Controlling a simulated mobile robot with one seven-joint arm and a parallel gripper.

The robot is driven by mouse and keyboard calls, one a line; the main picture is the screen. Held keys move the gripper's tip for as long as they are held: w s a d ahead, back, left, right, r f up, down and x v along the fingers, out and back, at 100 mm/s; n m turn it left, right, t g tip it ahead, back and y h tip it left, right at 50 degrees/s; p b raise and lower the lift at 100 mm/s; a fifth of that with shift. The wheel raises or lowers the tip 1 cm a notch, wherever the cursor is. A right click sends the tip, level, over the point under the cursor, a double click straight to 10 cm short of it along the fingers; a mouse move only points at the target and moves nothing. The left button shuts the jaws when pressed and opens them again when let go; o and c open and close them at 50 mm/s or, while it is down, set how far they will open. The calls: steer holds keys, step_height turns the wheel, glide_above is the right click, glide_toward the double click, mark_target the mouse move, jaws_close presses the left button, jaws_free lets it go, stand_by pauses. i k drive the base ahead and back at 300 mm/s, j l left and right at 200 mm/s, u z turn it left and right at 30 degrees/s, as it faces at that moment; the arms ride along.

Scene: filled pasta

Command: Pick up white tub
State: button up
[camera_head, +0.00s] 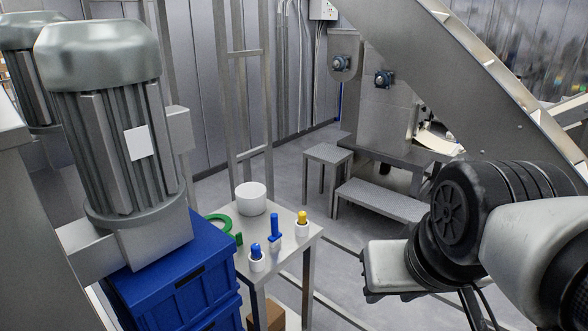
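The white tub (251,199) stands upright near the back of a small metal table (287,267), left of the picture's middle. It looks round with an open top, and nothing touches it from above. My arm is at the lower right of the view, well to the right of the tub, with clear space between them. The fingers of my gripper cannot be made out in this view.
Blue crates (180,278) and a large motor (115,130) stand left. A stool (327,154) stands behind.

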mark_target(251, 199)
steer(key=u, duration=0.55)
steer(key=i+l, duration=1)
steer(key=z, duration=0.05)
